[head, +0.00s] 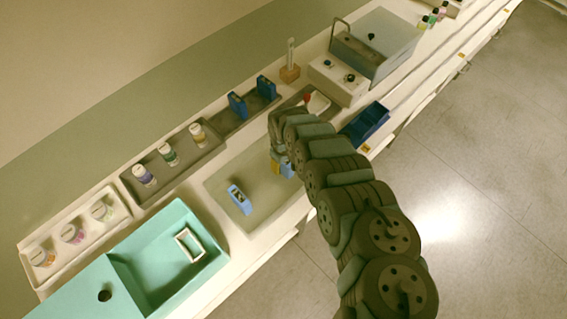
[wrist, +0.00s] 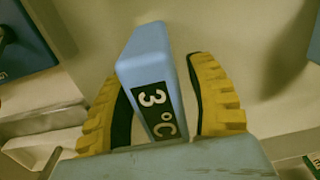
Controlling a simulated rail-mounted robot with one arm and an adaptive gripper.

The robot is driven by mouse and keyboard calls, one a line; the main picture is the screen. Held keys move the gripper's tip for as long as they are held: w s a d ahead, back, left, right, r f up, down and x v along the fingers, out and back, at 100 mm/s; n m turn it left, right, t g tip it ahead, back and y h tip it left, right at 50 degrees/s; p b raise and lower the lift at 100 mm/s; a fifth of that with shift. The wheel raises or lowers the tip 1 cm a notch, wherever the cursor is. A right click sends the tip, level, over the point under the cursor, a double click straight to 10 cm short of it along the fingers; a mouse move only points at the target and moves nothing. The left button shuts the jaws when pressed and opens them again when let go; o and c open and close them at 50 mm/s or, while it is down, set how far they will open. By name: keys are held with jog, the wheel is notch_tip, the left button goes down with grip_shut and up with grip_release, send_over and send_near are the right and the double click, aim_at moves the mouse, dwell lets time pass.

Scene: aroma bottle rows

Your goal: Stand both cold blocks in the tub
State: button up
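A second blue cold block (head: 287,167) is at my gripper (head: 281,163), over the basin's right end. In the wrist view this block (wrist: 150,75) has a "3 °C" label and lies between the yellow fingers of my gripper (wrist: 155,85). A narrow gap shows between the block and the right finger, so the fingers look open around it. Whether the block's base touches the basin floor is hidden.
A turquoise sink (head: 165,250) holding a white frame (head: 189,245) is at left. Two blue items (head: 237,105) (head: 266,87) stand in a grey tray behind, beside several jars (head: 168,154). A dark blue rack (head: 366,124) is to the right. The basin's middle is clear.

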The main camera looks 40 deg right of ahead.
jog(key=shift+d+r, duration=0.1)
jog(key=shift+d+r, duration=0.1)
jog(key=shift+r, duration=5.8)
